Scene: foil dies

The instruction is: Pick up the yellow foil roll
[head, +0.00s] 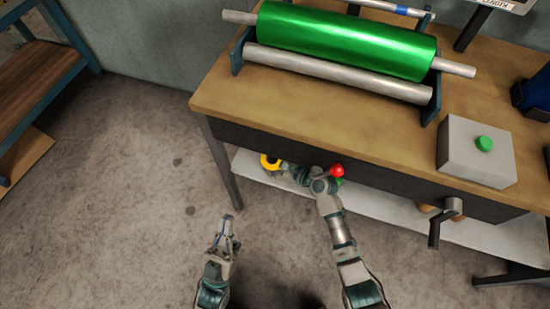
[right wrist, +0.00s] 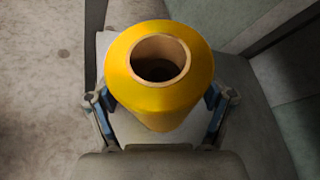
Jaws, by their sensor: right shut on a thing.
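The yellow foil roll (right wrist: 160,92) stands between the fingers of my right gripper (right wrist: 160,112) in the right wrist view. Its round brown core opening faces the camera. The fingers touch it on both sides and are shut on it. In the head view the yellow roll (head: 268,162) shows as a small part at the left end of the lower shelf, mostly hidden by my right gripper (head: 285,168) and the table edge. My left gripper (head: 229,226) is empty above the floor, left of my right arm, with its fingers slightly apart.
A wooden workbench (head: 300,125) overhangs the pale lower shelf (head: 385,203). On it are a large green roll (head: 345,40) in a stand and a grey box (head: 475,150) with a green button. A red ball knob (head: 337,170) and a crank (head: 445,220) stick out in front. The floor at left is clear.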

